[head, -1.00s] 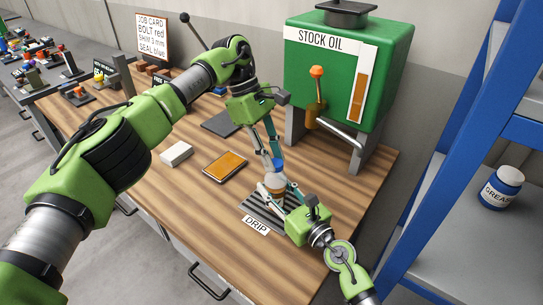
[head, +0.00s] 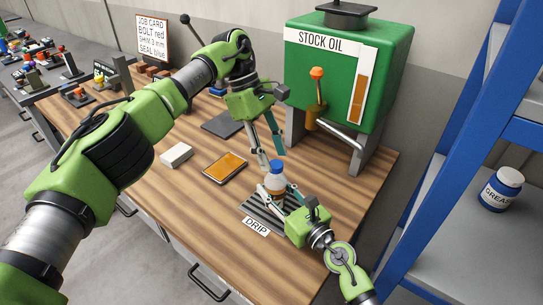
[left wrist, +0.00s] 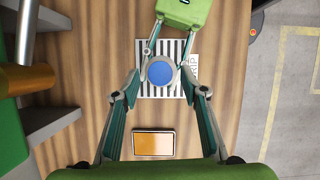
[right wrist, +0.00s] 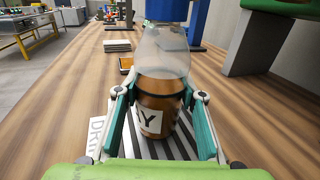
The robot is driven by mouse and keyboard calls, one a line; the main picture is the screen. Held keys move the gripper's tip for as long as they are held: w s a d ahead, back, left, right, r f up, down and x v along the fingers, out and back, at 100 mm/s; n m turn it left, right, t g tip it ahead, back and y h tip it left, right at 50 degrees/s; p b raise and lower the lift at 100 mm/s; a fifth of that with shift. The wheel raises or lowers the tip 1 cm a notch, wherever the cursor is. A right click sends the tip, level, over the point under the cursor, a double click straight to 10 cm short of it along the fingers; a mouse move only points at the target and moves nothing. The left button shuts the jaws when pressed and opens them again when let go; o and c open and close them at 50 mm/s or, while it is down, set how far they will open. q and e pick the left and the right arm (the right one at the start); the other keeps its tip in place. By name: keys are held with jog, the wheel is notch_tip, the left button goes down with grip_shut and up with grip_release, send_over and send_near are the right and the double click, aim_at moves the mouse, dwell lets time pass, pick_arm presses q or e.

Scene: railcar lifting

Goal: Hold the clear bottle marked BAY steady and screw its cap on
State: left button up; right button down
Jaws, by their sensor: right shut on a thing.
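The clear bottle (head: 274,186) stands upright on the striped drip tray (head: 252,207), with amber-brown liquid in its lower part. A label ending in "Y" shows in the right wrist view (right wrist: 150,121). The blue cap (head: 277,166) sits on top of the bottle; it shows from above in the left wrist view (left wrist: 161,72). I cannot tell how tightly it is seated. My right gripper (right wrist: 160,96) is shut around the bottle's body from the side. My left gripper (head: 271,158) is open above the cap, pointing down, its fingers spread on either side and apart from it.
The green STOCK OIL tank (head: 345,75) with its tap stands behind the bottle. An orange-topped pad (head: 225,166), a white block (head: 176,154) and a dark plate (head: 222,124) lie to the left. A blue shelf with a GREASE jar (head: 502,189) stands at right.

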pick_arm(q)
jog(key=shift+r, duration=1.6)
jog(key=shift+c, duration=0.3)
